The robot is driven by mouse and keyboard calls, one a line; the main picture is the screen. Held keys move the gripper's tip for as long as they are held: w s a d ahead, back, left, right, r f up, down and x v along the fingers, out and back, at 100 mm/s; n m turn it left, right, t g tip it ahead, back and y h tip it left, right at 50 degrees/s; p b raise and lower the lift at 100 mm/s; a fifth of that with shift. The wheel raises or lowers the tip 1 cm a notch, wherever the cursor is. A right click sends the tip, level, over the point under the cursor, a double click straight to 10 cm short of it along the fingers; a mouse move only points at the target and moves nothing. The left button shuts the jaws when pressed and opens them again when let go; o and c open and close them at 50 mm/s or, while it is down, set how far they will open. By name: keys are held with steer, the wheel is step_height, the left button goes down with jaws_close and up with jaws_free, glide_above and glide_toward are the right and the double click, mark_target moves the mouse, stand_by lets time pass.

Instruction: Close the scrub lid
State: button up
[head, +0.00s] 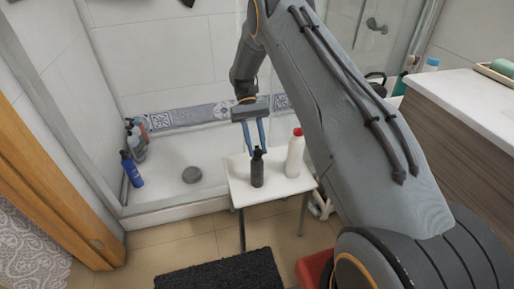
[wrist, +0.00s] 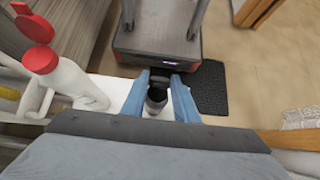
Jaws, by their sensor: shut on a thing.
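A dark bottle (head: 257,173) stands upright on a small white table (head: 277,189). My gripper (head: 257,151) comes down from above, its two blue fingers shut on the dark top of this bottle. In the wrist view the fingers (wrist: 160,78) are on either side of the dark bottle top (wrist: 157,93). A white bottle (head: 294,157) with a red cap (head: 298,132) stands to its right. In the wrist view this white bottle (wrist: 68,82) has a red disc (wrist: 34,27) raised above its cap (wrist: 40,60). I cannot tell which bottle is the scrub.
Several bottles (head: 135,148) stand in the shower corner at left, near a drain (head: 192,174). A dark mat (head: 222,272) lies on the floor before the table. A white-topped cabinet (head: 470,97) is at right. Bare tiled floor (head: 185,243) shows left of the table.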

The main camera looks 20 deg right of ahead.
steer(key=shift+f, duration=0.1)
steer(key=o, duration=1.1)
steer(key=shift+c, duration=0.2)
step_height(320, 180, up, 10)
steer(key=shift+r, duration=0.1)
